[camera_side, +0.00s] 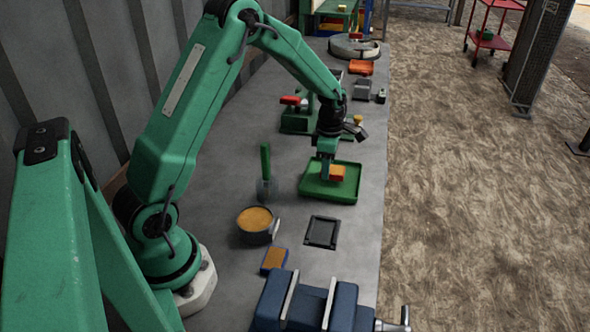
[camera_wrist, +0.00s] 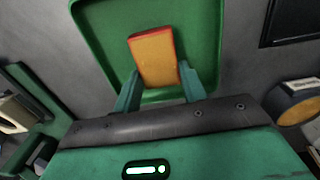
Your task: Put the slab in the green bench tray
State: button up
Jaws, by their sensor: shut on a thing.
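The slab (camera_side: 338,173) is a small orange-yellow block with red edges. My gripper (camera_side: 327,168) points down and is shut on it. The green bench tray (camera_side: 343,197) is a shallow square tray on the bench, and the slab is within its outline. I cannot tell whether the slab touches the tray floor. In the wrist view the slab (camera_wrist: 155,60) sits between the two green fingers of my gripper (camera_wrist: 158,88), slightly tilted. The green tray (camera_wrist: 205,30) fills the area behind it.
A round tin with orange contents (camera_side: 255,219), a green-handled tool (camera_side: 266,170) and a black square tray (camera_side: 321,232) stand nearby. A blue vise (camera_side: 310,302) is at the front. A green device with a red part (camera_side: 295,115) stands behind the tray. The bench's right edge is close.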

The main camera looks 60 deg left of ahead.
jog(key=shift+f, duration=0.7)
jog(key=shift+f, duration=0.15)
jog(key=o, duration=1.3)
jog(key=shift+c, duration=0.2)
notch_tip(320, 180, up, 12)
